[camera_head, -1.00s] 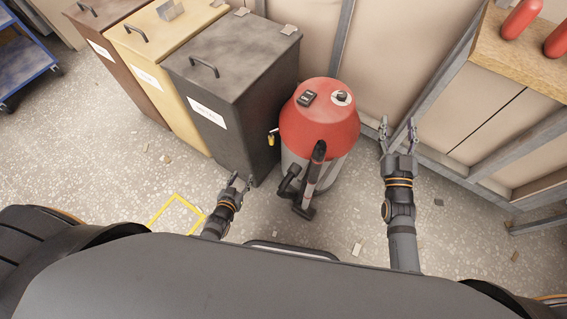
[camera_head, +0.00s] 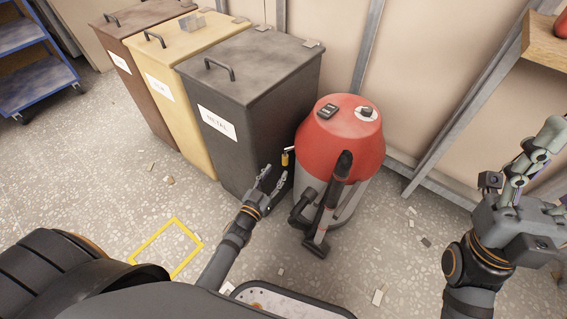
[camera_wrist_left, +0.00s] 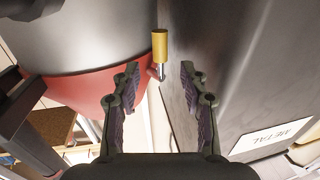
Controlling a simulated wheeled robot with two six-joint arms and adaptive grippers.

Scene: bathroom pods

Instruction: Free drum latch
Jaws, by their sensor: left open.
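The drum (camera_head: 340,140) is a grey vacuum-like canister with a red top, standing right of the metal bin. Its latch (camera_head: 287,158), a small piece with a brass-yellow grip, sits on the drum's left side, facing the bin. My left gripper (camera_head: 271,180) is open and empty just below and left of the latch, in the gap beside the bin. In the left wrist view the yellow latch (camera_wrist_left: 160,46) lies ahead between the two spread fingers, beyond their tips, with no contact visible. My right gripper (camera_head: 557,172) is raised at the right edge, fingers apart, partly cut off.
The black METAL bin (camera_head: 262,105) stands close on the left of the drum, leaving a narrow gap. A hose and nozzle (camera_head: 325,205) hang on the drum's front. A wooden shelf (camera_head: 542,40) is at upper right. The floor in front has small debris and a yellow outline (camera_head: 172,248).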

